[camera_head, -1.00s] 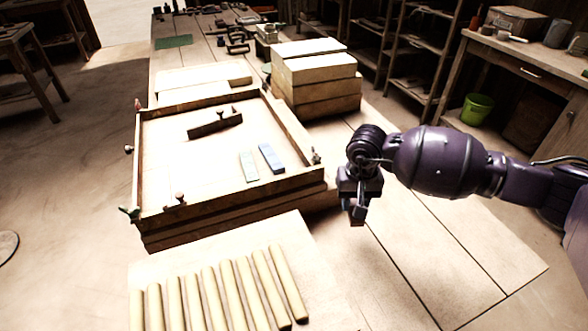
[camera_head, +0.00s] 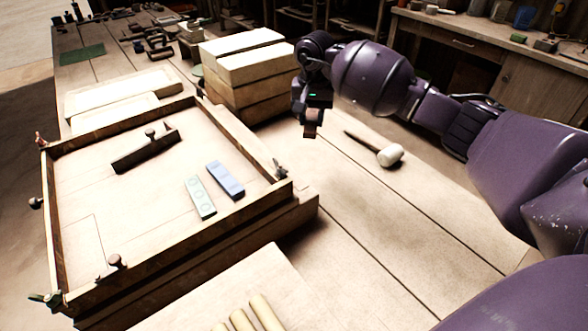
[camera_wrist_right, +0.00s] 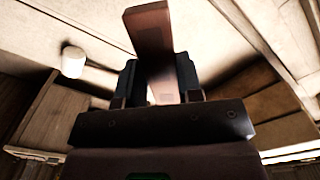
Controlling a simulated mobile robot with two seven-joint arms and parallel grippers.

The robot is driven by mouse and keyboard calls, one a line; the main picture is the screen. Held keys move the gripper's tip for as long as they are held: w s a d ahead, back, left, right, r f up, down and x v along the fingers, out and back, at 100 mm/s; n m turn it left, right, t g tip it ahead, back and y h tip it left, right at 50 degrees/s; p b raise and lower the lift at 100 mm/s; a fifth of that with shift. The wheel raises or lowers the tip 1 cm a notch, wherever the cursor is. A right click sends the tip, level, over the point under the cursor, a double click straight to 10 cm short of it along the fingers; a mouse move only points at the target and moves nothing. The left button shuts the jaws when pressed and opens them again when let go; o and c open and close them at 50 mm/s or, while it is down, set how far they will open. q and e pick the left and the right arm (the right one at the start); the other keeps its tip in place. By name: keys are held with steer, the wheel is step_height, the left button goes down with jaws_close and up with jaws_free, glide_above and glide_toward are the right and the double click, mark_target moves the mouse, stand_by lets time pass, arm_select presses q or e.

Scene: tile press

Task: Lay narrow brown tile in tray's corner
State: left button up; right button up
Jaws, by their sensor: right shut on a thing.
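My right gripper (camera_head: 311,122) is shut on a narrow brown tile (camera_head: 311,131), held in the air over the bench, to the right of the tray. In the right wrist view the brown tile (camera_wrist_right: 152,45) stands out between the two dark fingers of the gripper (camera_wrist_right: 160,82). The wooden tray (camera_head: 195,234) lies on the left with raised walls. Inside it, a pale green tile (camera_head: 200,197) and a blue tile (camera_head: 225,180) lie side by side towards the right. My left gripper is not in view.
A dark wooden tool with a knob (camera_head: 146,150) lies in the tray. Clamps sit around the tray walls. Pale stacked blocks (camera_head: 250,66) stand behind. A white-headed mallet (camera_head: 389,155) lies on the bench. Pale rods (camera_head: 267,312) lie on a board in front.

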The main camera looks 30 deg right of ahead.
steer(key=b, duration=0.1)
glide_above(309, 172)
step_height(309, 172, down, 12)
steer(key=shift+r, duration=0.1)
step_height(309, 172, down, 4)
steer(key=shift+a+r+b, duration=0.1)
steer(key=shift+b, duration=0.45)
steer(key=shift+f, duration=0.3)
steer(key=shift+r, duration=0.15)
steer(key=shift+f, duration=0.3)
steer(key=o, duration=1)
steer(key=shift+r, duration=0.1)
steer(key=shift+c, duration=0.2)
